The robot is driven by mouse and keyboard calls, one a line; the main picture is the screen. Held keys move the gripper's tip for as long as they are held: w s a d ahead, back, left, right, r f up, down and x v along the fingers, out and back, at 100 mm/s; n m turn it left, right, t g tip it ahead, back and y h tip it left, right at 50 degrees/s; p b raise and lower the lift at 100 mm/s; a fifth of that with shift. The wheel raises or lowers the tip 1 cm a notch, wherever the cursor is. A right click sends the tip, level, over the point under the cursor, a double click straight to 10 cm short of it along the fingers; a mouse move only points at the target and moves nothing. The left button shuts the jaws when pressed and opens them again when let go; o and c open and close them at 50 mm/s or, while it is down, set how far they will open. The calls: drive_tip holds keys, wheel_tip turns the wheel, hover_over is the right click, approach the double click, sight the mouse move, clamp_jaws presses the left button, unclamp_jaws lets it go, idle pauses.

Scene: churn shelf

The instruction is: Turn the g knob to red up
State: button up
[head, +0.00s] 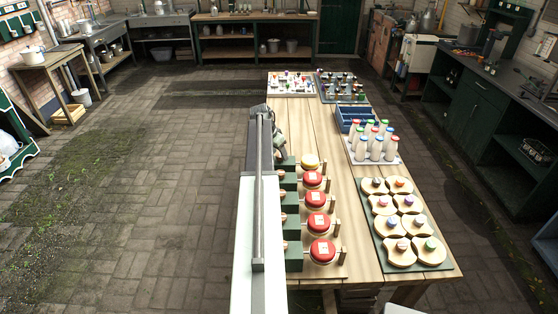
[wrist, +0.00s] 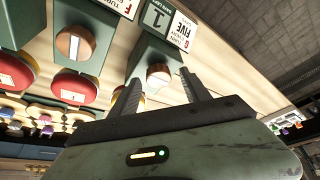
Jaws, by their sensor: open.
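In the wrist view the g knob (wrist: 158,76) is a small round knob, pale on top with an orange-brown lower side. It sits on a dark green block (wrist: 152,50) beside a card marked G and FIVE (wrist: 181,27). My gripper (wrist: 158,90) is open, its two fingers apart, with the knob showing between their tips. I cannot tell whether either finger touches it. In the head view my arm runs along the left of the bench, and the far blocks are partly hidden behind it.
Another knob (wrist: 75,43), brown with a white stripe, sits left of the g knob. Several red discs (head: 320,250) line the bench's left side. Bottles (head: 375,142), a blue crate (head: 352,117) and a tray of wooden pieces (head: 378,240) stand to the right.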

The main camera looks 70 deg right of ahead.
drive_tip(key=shift+d+f, duration=0.1)
drive_tip(key=shift+f, duration=0.1)
clamp_jaws()
drive_tip(key=shift+w+d, duration=0.1)
drive_tip(key=shift+d, duration=0.1)
drive_tip(key=shift+a, duration=0.15)
drive_tip(key=shift+a+n+t, duration=0.1)
drive_tip(key=shift+n+t, duration=0.3)
drive_tip(key=shift+n, duration=0.7)
drive_tip(key=n, duration=0.2)
drive_tip(key=n+t, duration=0.1)
drive_tip(key=n, duration=0.1)
drive_tip(key=n+t, duration=0.1)
drive_tip(key=n, duration=0.1)
drive_tip(key=shift+s, duration=0.3)
drive_tip(key=n+t, duration=0.1)
drive_tip(key=n, duration=0.1)
drive_tip(key=n+t, duration=0.1)
drive_tip(key=n, duration=0.1)
drive_tip(key=shift+s+n+y, duration=0.15)
drive_tip(key=shift+n+y, duration=0.15)
drive_tip(key=shift+n, duration=0.1)
drive_tip(key=n, duration=0.2)
drive_tip(key=n+t+y, duration=0.1)
drive_tip(key=n, duration=0.1)
drive_tip(key=shift+n+y, duration=0.3)
drive_tip(key=shift+n, duration=0.1)
